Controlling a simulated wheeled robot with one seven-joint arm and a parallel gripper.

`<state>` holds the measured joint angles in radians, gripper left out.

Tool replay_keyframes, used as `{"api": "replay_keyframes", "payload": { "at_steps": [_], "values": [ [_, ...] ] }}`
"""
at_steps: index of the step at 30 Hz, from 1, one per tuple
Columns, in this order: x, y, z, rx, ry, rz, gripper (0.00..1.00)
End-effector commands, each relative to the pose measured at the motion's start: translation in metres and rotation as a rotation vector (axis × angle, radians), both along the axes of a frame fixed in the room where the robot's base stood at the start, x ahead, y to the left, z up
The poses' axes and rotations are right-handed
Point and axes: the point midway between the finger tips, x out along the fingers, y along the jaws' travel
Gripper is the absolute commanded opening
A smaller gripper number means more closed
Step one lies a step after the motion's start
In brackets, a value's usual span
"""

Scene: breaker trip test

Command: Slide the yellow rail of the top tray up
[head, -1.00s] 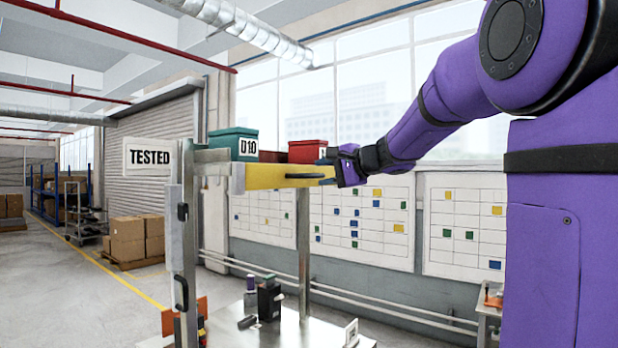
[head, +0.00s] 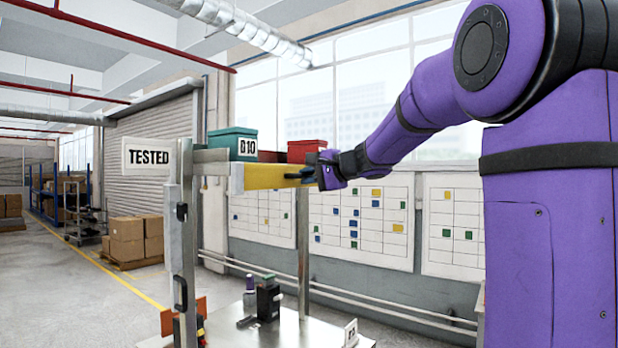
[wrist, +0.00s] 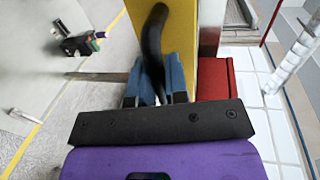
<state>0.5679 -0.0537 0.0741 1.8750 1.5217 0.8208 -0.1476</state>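The yellow rail (head: 272,177) is the front edge of the raised top tray, level, between a metal post at the left and a thinner post at the right. It also shows in the wrist view (wrist: 184,28). A black curved handle (wrist: 154,38) is on the rail's face. My gripper (head: 314,169) is at the rail's right end, by the handle. In the wrist view its blue fingers (wrist: 158,82) lie on both sides of the handle's near end, with a gap between them. Firm contact with the handle cannot be made out.
On the top tray stand a green box (head: 233,142) marked D10 and a red box (head: 306,150). A TESTED sign (head: 149,157) is at the left post. Below, a metal table (head: 288,335) holds small dark devices. Open floor lies at the left.

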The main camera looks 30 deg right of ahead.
Motion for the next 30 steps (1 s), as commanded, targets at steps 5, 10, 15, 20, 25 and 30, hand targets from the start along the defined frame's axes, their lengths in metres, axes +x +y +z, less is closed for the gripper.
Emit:
{"api": "replay_keyframes", "payload": {
  "at_steps": [5, 10, 15, 20, 25, 30],
  "values": [
    [0.000, 0.001, 0.010, -0.003, -0.002, 0.003, 0.00],
    [0.001, 0.001, 0.042, -0.003, -0.004, 0.004, 0.00],
    [0.000, 0.000, 0.055, -0.001, -0.001, 0.000, 0.00],
    [0.000, 0.000, 0.056, 0.000, -0.004, -0.001, 0.00],
    [-0.001, 0.000, 0.057, 0.000, -0.005, -0.001, 0.35],
    [0.000, 0.000, 0.055, 0.000, -0.002, -0.001, 0.39]
  ]
}}
